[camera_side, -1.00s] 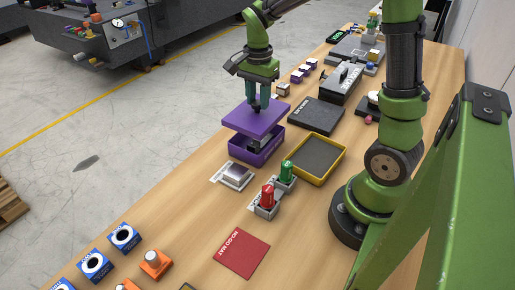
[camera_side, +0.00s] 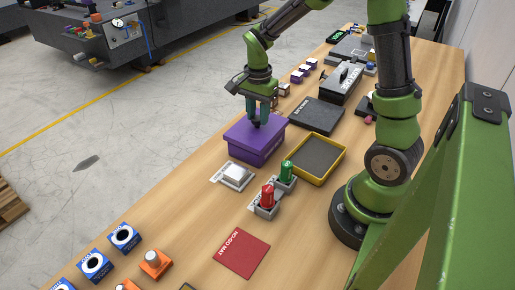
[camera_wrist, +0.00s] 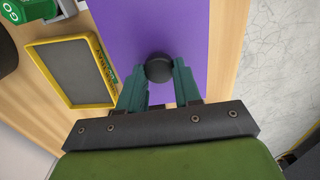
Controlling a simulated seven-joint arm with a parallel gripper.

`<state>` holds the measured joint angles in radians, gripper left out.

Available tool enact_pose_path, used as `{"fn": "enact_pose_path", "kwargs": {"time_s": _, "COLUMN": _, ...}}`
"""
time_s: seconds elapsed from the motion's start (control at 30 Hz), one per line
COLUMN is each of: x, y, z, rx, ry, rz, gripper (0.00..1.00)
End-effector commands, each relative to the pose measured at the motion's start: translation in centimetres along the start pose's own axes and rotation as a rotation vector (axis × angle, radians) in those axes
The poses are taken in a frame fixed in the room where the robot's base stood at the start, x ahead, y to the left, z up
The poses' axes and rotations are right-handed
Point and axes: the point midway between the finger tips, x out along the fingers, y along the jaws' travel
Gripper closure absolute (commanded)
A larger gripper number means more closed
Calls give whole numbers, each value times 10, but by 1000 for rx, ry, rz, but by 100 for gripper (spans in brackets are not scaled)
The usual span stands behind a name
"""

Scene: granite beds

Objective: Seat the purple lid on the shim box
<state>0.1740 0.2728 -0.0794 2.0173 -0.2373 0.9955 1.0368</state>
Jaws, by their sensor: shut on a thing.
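The purple lid (camera_side: 256,129) lies flat over the purple shim box (camera_side: 253,153) in the side view, with no clear gap showing between them. Whether its edges are fully down all round cannot be told. The lid also fills the middle of the wrist view (camera_wrist: 180,32), with its round black knob (camera_wrist: 159,68) between my fingers. My gripper (camera_side: 259,121) is shut on the knob, upright above the lid's middle. The inside of the box is hidden by the lid.
A white-topped block (camera_side: 236,174) and red (camera_side: 267,196) and green (camera_side: 287,170) pieces stand in front. A red mat (camera_side: 241,253) lies nearer.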

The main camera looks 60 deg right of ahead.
Motion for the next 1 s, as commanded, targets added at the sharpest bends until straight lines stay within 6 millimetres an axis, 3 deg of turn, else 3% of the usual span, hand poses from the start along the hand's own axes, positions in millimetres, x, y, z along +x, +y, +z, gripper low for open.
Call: {"fn": "enact_pose_path", "kwargs": {"time_s": 1.0, "x": 14, "y": 0, "z": 0, "rx": 0, "ry": 0, "rz": 0, "gripper": 100}}
